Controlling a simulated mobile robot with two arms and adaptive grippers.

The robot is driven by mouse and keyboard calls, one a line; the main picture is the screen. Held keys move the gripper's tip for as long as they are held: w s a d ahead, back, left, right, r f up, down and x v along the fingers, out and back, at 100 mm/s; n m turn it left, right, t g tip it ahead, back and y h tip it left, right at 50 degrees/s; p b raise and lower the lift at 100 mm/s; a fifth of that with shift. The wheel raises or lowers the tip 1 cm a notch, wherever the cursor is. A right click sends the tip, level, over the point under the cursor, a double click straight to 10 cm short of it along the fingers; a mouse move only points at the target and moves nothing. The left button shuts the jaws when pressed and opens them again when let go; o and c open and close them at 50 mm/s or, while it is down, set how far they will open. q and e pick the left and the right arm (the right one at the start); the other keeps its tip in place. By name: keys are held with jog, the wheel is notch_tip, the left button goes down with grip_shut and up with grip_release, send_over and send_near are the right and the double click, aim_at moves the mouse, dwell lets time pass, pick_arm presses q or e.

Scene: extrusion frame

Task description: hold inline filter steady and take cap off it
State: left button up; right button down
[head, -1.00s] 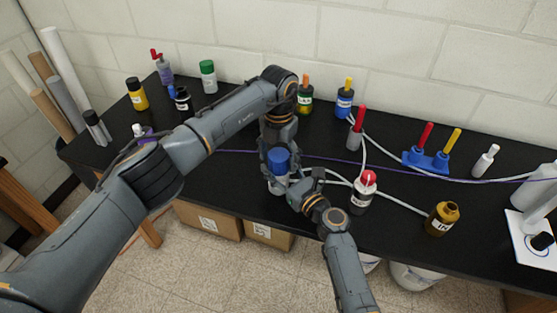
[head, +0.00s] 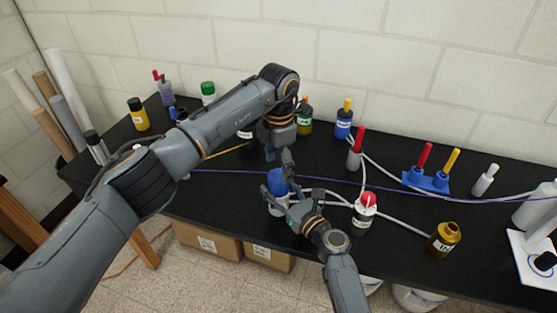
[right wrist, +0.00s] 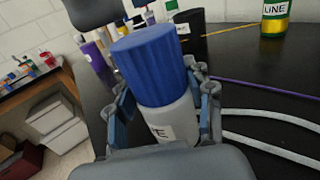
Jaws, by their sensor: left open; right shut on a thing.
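The inline filter (head: 275,206) is a white, labelled cylinder standing upright near the table's front edge. Its ribbed blue cap (head: 277,182) sits on top. In the right wrist view the filter body (right wrist: 172,122) stands between my fingers, with the cap (right wrist: 150,62) above them. My right gripper (head: 290,203) is shut on the white body from the right, below the cap. My left gripper (head: 278,159) is open and empty, behind and above the cap and apart from it. The filter's far side is hidden.
A white bottle with a red top (head: 363,213) stands close on the right, with pale tubing beside it. A brown bottle (head: 443,239) is farther right. A purple cord (head: 335,180) crosses behind the filter. A blue holder (head: 427,181) stands at the right.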

aim_at(278, 176)
pick_arm(q)
notch_tip(278, 176, down, 7)
jog(key=shift+r, duration=0.15)
jog(key=c, duration=1.2)
jog(key=n, duration=0.6)
jog(key=shift+n, duration=0.3)
jog(key=o, duration=1.3)
